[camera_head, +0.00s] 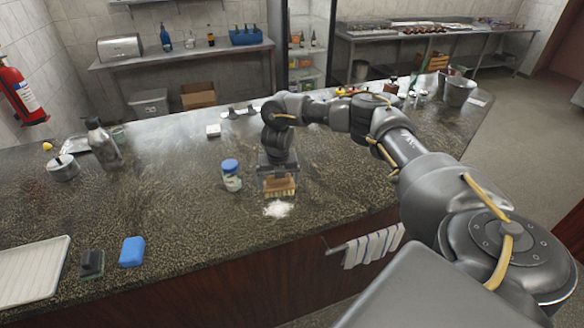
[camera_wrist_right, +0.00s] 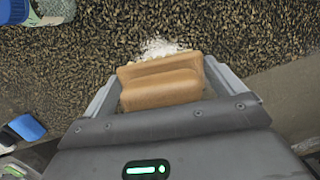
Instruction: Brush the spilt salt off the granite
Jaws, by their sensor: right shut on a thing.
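A small white heap of spilt salt (camera_head: 278,209) lies on the dark speckled granite counter (camera_head: 180,220), close to its front edge. My right gripper (camera_head: 279,183) points down just behind the salt. It is shut on a wooden brush (camera_head: 280,188) with pale bristles, held at the counter; I cannot tell if the bristles touch the stone. In the right wrist view the tan brush block (camera_wrist_right: 162,82) sits between the fingers, and the salt (camera_wrist_right: 160,47) shows just beyond it, partly hidden by the block. My left gripper is not in view.
A blue-lidded jar (camera_head: 231,176) stands left of the brush. A blue sponge (camera_head: 132,251), a dark block (camera_head: 91,263) and a white tray (camera_head: 33,270) lie at the front left. A steel bottle (camera_head: 103,143) stands farther back. Striped towels (camera_head: 372,246) hang below the front edge.

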